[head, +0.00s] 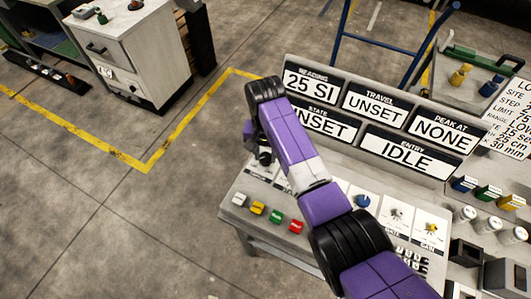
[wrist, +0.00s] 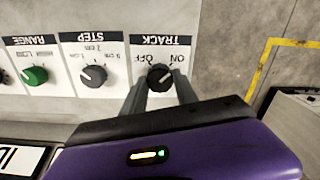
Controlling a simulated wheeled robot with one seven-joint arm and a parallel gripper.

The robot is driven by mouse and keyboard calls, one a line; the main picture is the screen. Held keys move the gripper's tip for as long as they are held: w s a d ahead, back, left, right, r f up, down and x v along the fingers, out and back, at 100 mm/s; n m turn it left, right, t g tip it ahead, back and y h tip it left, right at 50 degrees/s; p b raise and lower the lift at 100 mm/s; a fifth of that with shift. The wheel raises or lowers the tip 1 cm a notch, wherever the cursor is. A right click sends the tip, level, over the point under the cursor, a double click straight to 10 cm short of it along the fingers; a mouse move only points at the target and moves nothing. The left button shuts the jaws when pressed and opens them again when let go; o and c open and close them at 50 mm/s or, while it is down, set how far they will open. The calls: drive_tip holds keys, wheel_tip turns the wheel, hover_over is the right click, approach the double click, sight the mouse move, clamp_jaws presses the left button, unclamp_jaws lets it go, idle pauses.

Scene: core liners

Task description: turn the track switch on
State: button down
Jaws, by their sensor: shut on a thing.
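The track switch (wrist: 160,75) is a small black round knob on a pale panel in the wrist view. Its TRACK label appears upside down, with ON at the right and OFF at the left. My gripper (wrist: 160,88) has one finger on each side of the knob and is shut on it. The fingers cover part of the knob, and I cannot tell surely which way its pointer faces. In the head view, my purple arm reaches over the console (head: 235,209), and my gripper (head: 262,156) is mostly hidden at its left end.
The step knob (wrist: 92,76) and green range knob (wrist: 35,75) sit left of it in the wrist view. In the head view, yellow, green and red blocks (head: 276,216) line the console's front. A display board (head: 375,118) stands behind. Open floor lies left.

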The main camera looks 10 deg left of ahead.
sight(265, 156)
drive_tip(key=c, duration=0.9)
unclamp_jaws()
drive_tip(key=shift+c, duration=0.2)
drive_tip(key=shift+r+b, duration=0.6)
drive_tip(key=shift+r, duration=3.35)
